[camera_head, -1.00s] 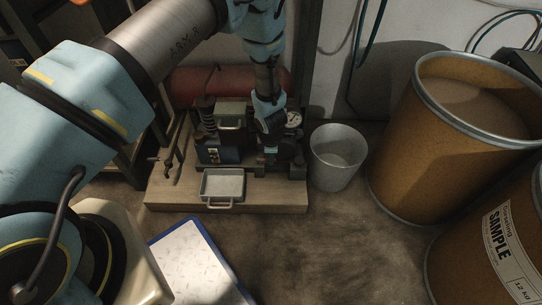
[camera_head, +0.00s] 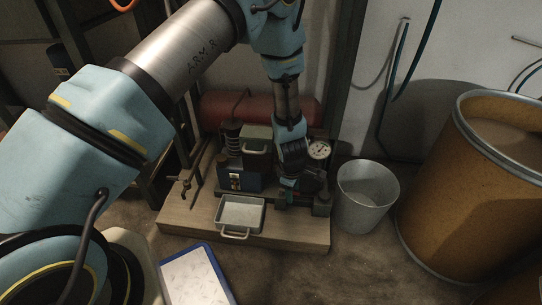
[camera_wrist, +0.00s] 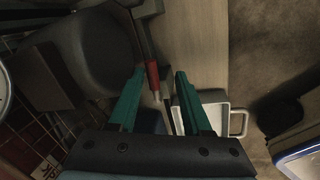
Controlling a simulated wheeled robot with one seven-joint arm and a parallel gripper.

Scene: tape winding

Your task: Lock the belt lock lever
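A lever with a red grip (camera_wrist: 152,75), which looks like the belt lock lever, shows in the wrist view between my fingertips. My gripper (camera_wrist: 160,73) is open, with teal fingers on either side of the red grip. I cannot tell whether the fingers touch it or how deep it lies between them. In the head view my gripper (camera_head: 287,195) is low over the right part of the bench machine (camera_head: 240,178) and hides most of the lever.
A metal tray (camera_head: 240,199) sits at the board's front; it also shows in the wrist view (camera_wrist: 214,96). The wooden board (camera_head: 200,232) carries the machine. A gauge (camera_head: 319,150) stands behind my gripper. A grey bucket (camera_head: 366,200) and brown drum (camera_head: 450,210) stand right.

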